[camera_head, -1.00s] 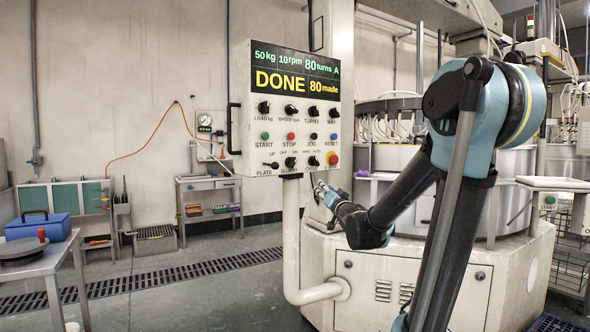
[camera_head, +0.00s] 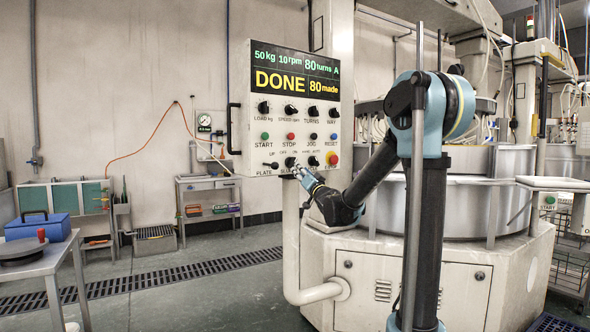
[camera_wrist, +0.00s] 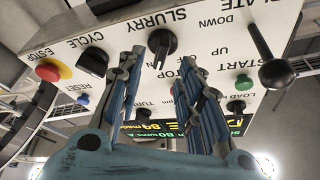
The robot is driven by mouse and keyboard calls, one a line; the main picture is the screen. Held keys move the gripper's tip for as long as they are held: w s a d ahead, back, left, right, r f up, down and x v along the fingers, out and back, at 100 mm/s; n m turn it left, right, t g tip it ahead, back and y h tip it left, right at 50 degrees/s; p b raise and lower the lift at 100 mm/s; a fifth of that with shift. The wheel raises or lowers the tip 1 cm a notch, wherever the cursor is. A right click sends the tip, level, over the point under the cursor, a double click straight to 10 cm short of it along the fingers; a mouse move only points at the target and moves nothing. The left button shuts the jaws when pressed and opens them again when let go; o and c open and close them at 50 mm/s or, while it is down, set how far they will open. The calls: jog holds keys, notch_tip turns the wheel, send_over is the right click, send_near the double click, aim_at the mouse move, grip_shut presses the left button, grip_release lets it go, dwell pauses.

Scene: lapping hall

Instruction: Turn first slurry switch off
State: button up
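The slurry switch (camera_head: 290,162) is a black rotary knob in the bottom row of the white control panel (camera_head: 236,140). In the wrist view, which shows the panel upside down, the slurry switch (camera_wrist: 162,42) has its grip bar pointing down the picture, tilted slightly left; I cannot tell which mark it points at. My gripper (camera_head: 298,172) is just below and right of the knob in the head view. In the wrist view my gripper (camera_wrist: 159,62) is open, its fingertips apart on either side of the knob's lower end, with nothing held. Contact cannot be told.
Close by are the plate lever (camera_wrist: 277,72), the black cycle knob (camera_wrist: 92,62) and the red emergency stop (camera_wrist: 52,71). The start (camera_wrist: 243,82) and stop buttons lie in the row above on the panel. The display (camera_head: 295,78) reads DONE. A lapping machine (camera_head: 460,190) stands to the right.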

aim_at(291, 162)
jog(key=x, duration=0.7)
jog(key=shift+r, duration=0.1)
grip_shut()
